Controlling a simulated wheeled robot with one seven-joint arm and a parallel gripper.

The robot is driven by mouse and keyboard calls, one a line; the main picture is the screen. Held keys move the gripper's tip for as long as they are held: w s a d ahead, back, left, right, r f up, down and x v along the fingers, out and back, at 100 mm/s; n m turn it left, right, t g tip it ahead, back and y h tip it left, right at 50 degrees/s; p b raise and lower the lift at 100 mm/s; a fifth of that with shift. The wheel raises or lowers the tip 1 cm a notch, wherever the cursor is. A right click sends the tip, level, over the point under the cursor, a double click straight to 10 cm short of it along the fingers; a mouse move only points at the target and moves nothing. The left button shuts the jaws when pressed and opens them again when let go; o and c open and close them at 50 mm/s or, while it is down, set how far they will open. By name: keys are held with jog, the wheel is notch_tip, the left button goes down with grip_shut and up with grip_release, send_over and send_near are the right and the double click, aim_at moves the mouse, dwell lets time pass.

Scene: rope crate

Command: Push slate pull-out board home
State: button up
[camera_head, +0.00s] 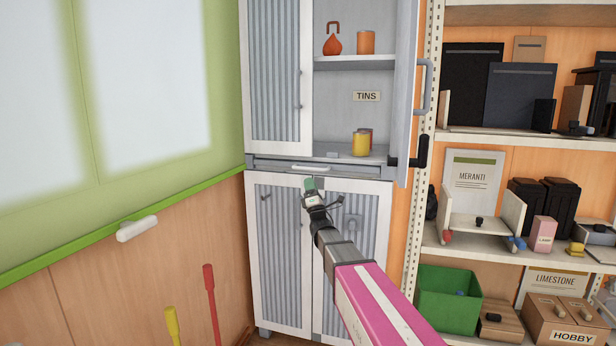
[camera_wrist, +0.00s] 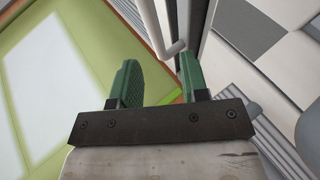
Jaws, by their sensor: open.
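The slate pull-out board (camera_head: 275,165) is the narrow grey strip between the cabinet's upper and lower doors, with a pale bar handle (camera_head: 310,168) on its front. How far it stands out is hard to tell from here. My gripper (camera_head: 311,184) is just below and in front of that handle, in front of the lower doors. In the wrist view my gripper (camera_wrist: 160,62) has its two green fingers apart with nothing held. A pale bar handle (camera_wrist: 158,28) lies ahead of the gap, its end close to the right finger; contact cannot be told.
The upper right cabinet door (camera_head: 404,90) stands open over a shelf with tins (camera_head: 360,144). The lower doors (camera_head: 280,230) look shut. A loaded shelf rack (camera_head: 480,135) stands at right. Red (camera_head: 210,290) and yellow (camera_head: 172,325) upright handles stand at lower left.

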jog(key=v, duration=0.3)
jog(key=shift+s+f, duration=0.2)
